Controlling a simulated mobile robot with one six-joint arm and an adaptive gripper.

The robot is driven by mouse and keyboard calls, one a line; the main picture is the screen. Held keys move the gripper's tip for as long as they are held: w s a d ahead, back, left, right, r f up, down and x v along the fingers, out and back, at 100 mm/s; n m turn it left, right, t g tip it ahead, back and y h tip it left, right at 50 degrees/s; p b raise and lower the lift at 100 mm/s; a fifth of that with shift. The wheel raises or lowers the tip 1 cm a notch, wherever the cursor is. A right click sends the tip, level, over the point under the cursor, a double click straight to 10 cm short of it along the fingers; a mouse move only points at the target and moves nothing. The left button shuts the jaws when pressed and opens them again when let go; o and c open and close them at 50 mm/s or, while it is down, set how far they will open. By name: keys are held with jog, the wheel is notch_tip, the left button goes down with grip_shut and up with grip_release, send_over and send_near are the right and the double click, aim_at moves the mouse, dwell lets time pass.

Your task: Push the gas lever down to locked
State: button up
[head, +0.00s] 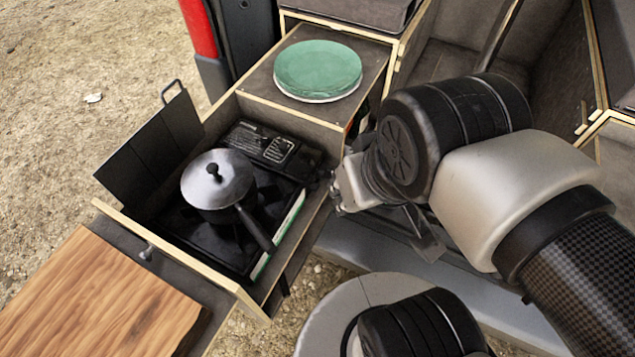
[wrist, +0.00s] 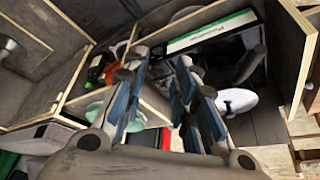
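A black camping stove (head: 205,240) sits in the pulled-out drawer, with a dark pot (head: 218,185) on it. Its control panel (head: 268,147) is at the far end. The gas lever cannot be made out clearly in either view. In the wrist view the stove's green-and-white edge (wrist: 212,32) shows beyond my fingers. My gripper (wrist: 165,80) is open, with its blue-padded fingers apart and nothing seen between them. In the head view my gripper (head: 340,190) is just right of the drawer's side wall, partly hidden by my wrist.
The drawer's wooden side wall (head: 300,255) stands between the stove and my gripper. Green plates (head: 318,70) lie on the cabinet top behind. A wooden board (head: 95,300) is at the lower left. A dark upright panel (head: 150,145) borders the stove's left side.

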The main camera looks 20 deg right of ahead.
jog(key=shift+w, duration=0.1)
jog(key=shift+c, duration=1.2)
jog(key=shift+w+a+r+m+p, duration=0.1)
jog(key=shift+w+m+p, duration=0.15)
jog(key=shift+m+p, duration=0.15)
jog(key=shift+c, duration=0.7)
jog(key=w+m+g+p, duration=0.1)
jog(key=w+m+y+p, duration=0.1)
jog(key=w, duration=0.1)
jog(key=w+f+m+g+y+p, duration=0.1)
jog(key=w+m, duration=0.1)
jog(key=shift+w+a+g, duration=0.1)
jog(key=shift+a+g, duration=0.05)
jog(key=shift+g, duration=0.15)
grip_shut()
jog(key=w+d+f+m+y+p, duration=0.2)
jog(key=w+d+f+m+p, duration=0.1)
jog(key=w+f+m, duration=0.2)
jog(key=w+d+f+m+g+y+p, duration=0.1)
jog(key=w+d+f+m+y+p, duration=0.2)
jog(key=f+m, duration=0.6)
jog(key=shift+w+f+m+p, duration=0.25)
jog(key=shift+w+p, duration=0.2)
jog(key=shift+w, duration=0.6)
